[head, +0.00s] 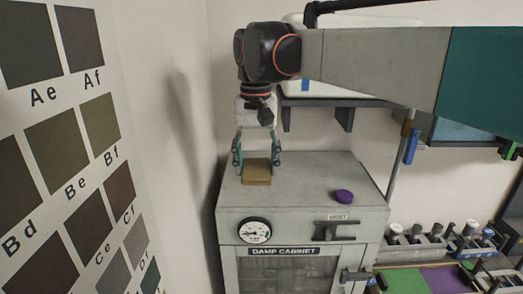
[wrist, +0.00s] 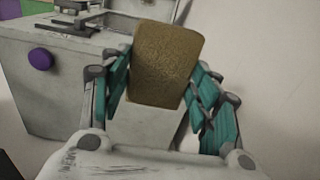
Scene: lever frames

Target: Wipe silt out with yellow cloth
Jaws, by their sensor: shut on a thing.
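My gripper (head: 257,160) points down over the left part of the top of a grey damp cabinet (head: 300,196). It is shut on a brownish-yellow block-like pad (head: 257,175), perhaps the yellow cloth. In the wrist view the pad (wrist: 168,65) sits between the two teal fingers of my gripper (wrist: 160,80). I cannot tell whether the pad touches the cabinet top. No silt can be made out, and the inside of the cabinet is hidden behind its front.
A purple round knob (head: 344,196) is on the cabinet top, to the right. The front has a dial gauge (head: 254,230) and a dark handle (head: 336,229). A colour chart (head: 70,150) stands close on the left. Racked tools (head: 440,242) are at the right.

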